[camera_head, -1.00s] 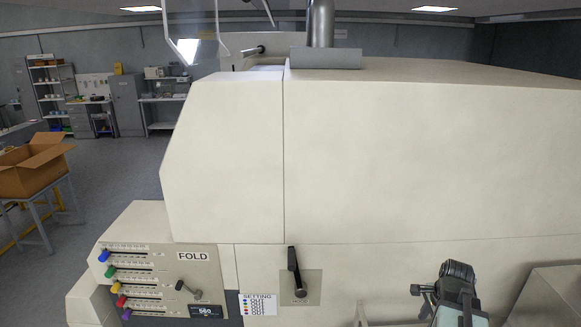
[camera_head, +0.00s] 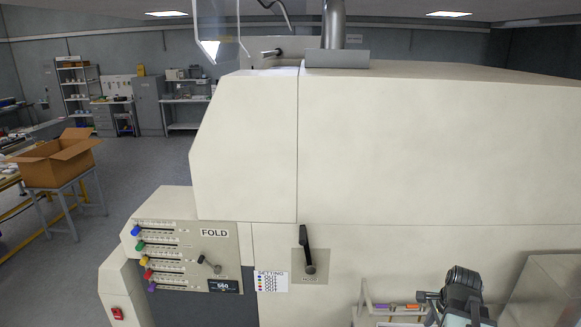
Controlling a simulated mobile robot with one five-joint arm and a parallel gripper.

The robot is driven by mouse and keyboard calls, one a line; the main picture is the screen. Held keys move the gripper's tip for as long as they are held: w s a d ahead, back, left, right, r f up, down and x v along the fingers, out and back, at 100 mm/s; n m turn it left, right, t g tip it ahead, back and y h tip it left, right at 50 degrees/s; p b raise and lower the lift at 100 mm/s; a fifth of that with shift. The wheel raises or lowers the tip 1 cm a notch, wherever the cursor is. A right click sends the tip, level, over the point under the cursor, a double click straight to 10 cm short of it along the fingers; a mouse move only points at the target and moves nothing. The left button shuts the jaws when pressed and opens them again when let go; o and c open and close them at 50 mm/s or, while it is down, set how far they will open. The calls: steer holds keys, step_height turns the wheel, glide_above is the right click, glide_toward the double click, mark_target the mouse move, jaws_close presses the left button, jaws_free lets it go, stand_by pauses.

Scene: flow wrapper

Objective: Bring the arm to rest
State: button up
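My arm shows at the bottom right of the head view, in front of the cream machine (camera_head: 400,150). The gripper end of the arm (camera_head: 455,298) is dark and small here. I cannot make out its fingertips, so I cannot tell whether it is open or shut, or whether it holds anything. It appears in front of the machine's lower body, beside a pale tray (camera_head: 368,318) with small orange and purple pieces.
A black hood handle (camera_head: 306,248) points up at the middle. A red switch (camera_head: 117,313) is low on the left. A cardboard box (camera_head: 58,160) stands on a stand; floor near it is clear.

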steer(key=a+f+n+b, duration=0.4)
steer(key=a+n, duration=0.2)
steer(key=a, duration=0.2)
steer(key=a+f+n+g+b, duration=0.1)
steer(key=a+f+n+b, duration=0.3)
steer(key=a, duration=0.5)
steer(key=a+f+n+g+b, duration=0.1)
steer(key=a+f+n+b, duration=0.4)
steer(key=a+n, duration=0.3)
steer(key=shift+a+f, duration=0.15)
steer(key=shift+f, duration=0.45)
